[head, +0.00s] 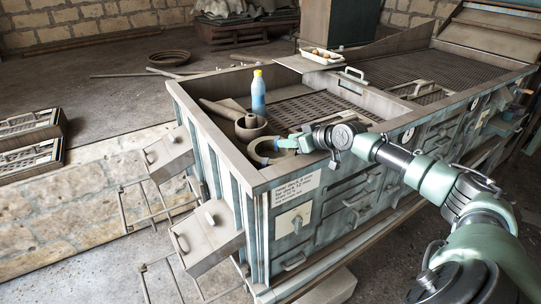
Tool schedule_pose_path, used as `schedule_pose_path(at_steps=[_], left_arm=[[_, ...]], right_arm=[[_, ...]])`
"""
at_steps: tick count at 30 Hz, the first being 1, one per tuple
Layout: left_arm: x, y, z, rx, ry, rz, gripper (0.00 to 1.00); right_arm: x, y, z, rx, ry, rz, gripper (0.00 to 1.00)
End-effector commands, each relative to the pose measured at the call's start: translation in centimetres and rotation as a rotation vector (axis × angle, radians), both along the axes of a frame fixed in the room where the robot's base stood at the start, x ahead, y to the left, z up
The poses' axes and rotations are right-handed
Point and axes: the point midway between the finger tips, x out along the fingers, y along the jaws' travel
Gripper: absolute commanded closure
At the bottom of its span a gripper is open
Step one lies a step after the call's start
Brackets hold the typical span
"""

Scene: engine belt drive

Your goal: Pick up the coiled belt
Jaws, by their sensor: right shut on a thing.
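The coiled belt (258,157) appears as a curved grey-brown band inside the near left corner of the large metal bin. My right gripper (274,146) reaches in over the bin's near wall from the right and is shut on the band. The gripper and wrist hide part of it. I cannot tell whether the belt is clear of the surface under it. My left gripper is out of view.
A round grey pulley-like part (250,126) stands just behind the belt. A blue bottle with a yellow cap (258,95) is behind that. A tray with small items (321,56) sits on the bin's far edge. Open drawers (208,236) stick out at left.

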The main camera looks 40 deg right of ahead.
Motion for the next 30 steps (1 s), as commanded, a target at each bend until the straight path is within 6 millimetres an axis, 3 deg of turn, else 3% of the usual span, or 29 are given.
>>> schedule_pose_path(at_steps=[11,17,23,30], left_arm=[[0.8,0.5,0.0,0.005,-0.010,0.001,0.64],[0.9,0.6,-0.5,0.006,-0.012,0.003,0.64],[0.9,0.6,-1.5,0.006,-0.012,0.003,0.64],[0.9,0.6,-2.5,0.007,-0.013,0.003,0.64]], right_arm=[[-0.1,0.1,-0.2,-0.005,0.005,0.004,1.00],[0.0,0.1,1.2,-0.006,0.004,0.005,1.00],[0.1,0.0,5.0,-0.006,-0.005,0.003,1.00],[0.1,0.1,11.3,-0.002,-0.009,0.001,1.00]])
